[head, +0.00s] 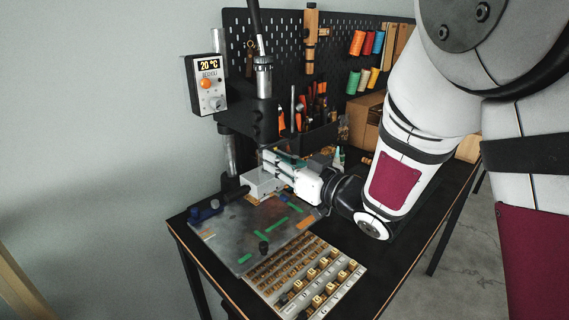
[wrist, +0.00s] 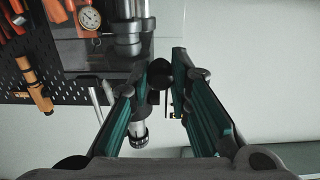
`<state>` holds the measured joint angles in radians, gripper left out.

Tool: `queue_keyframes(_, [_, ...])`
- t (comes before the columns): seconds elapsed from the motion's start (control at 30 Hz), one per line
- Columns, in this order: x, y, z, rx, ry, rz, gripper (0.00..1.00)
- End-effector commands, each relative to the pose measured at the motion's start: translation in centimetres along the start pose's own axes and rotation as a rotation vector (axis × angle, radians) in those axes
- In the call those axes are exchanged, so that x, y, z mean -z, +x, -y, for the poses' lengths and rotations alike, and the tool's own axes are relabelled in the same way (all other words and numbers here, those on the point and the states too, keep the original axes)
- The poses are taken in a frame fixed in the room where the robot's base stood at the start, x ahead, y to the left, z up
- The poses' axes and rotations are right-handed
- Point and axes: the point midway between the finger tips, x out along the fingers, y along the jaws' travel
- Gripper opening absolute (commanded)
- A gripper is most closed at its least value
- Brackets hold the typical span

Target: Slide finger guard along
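My gripper (wrist: 161,66) has its two teal fingers apart in the wrist view, with a dark round knob-like part (wrist: 159,76) showing between the tips. I cannot tell whether the fingers touch it. In the head view my gripper (head: 271,163) reaches in from the right, low at the front of the stamping press (head: 264,108). A light grey block (head: 262,183) lies just below the fingers, above the metal base plate (head: 228,240). I cannot make out the finger guard for certain; my gripper hides part of the press's working area.
A tray of brass letter stamps (head: 305,280) lies at the front of the black table. A temperature controller (head: 206,84) stands left of the press. A pegboard (head: 285,40) with tools and thread spools is behind. Coloured strips lie on the base plate.

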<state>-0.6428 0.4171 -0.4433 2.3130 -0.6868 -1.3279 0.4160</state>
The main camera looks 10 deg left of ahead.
Motion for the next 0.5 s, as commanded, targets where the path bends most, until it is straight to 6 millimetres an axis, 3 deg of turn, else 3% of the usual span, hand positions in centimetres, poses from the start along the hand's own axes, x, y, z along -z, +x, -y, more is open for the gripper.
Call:
queue_keyframes(0.17, [-0.1,0.0,0.0,0.001,0.000,-0.001,0.00])
queue_keyframes(0.5, [-2.3,0.0,-0.1,0.001,0.002,0.002,0.00])
